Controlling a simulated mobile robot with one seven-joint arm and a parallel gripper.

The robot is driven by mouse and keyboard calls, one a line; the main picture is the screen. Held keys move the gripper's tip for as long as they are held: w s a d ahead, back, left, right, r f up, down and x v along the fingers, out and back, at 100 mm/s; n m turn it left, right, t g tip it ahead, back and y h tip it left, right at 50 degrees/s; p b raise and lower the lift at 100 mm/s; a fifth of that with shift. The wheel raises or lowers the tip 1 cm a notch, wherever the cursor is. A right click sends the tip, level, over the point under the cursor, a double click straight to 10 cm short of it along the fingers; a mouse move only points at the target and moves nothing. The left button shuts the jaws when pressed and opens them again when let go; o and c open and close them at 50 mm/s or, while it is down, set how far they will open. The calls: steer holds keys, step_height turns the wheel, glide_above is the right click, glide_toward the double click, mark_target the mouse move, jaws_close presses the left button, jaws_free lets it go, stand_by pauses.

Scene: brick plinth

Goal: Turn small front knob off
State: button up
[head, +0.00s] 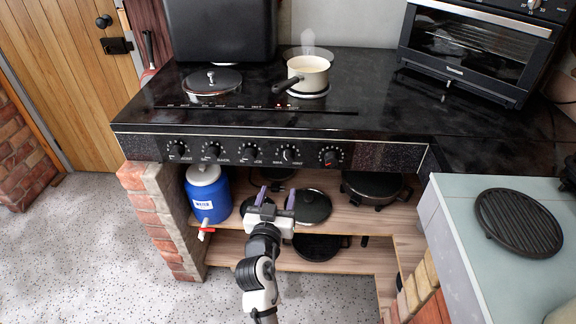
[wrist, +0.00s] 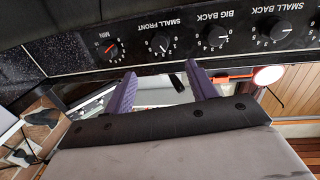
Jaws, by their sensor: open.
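The small front knob (wrist: 161,43) is a black dial with a white pointer and number marks. Its label reads upside down in the wrist view. In the head view it is the fourth knob from the left (head: 290,153), and its pointer is turned differently from its left neighbours'. My gripper (head: 276,197) is open and empty, its purple fingers below the knob panel. In the wrist view the fingertips (wrist: 160,70) are spread either side of the knob's line, apart from it.
The red-pointer knob (head: 330,155) and the big back knob (wrist: 218,36) flank it. A white saucepan (head: 309,73) steams on the hob (head: 390,100). A blue water container (head: 208,200) and pans stand on the shelf below. A grey counter (head: 460,250) stands right.

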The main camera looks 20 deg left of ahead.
mark_target(287, 161)
steer(key=w+p, duration=0.1)
steer(key=w, duration=0.3)
steer(key=w+a+p, duration=0.1)
steer(key=w, duration=0.3)
steer(key=w+a+p, duration=0.1)
steer(key=w, duration=0.3)
steer(key=shift+w, duration=0.1)
steer(key=shift+r, duration=0.1)
steer(key=c, duration=1)
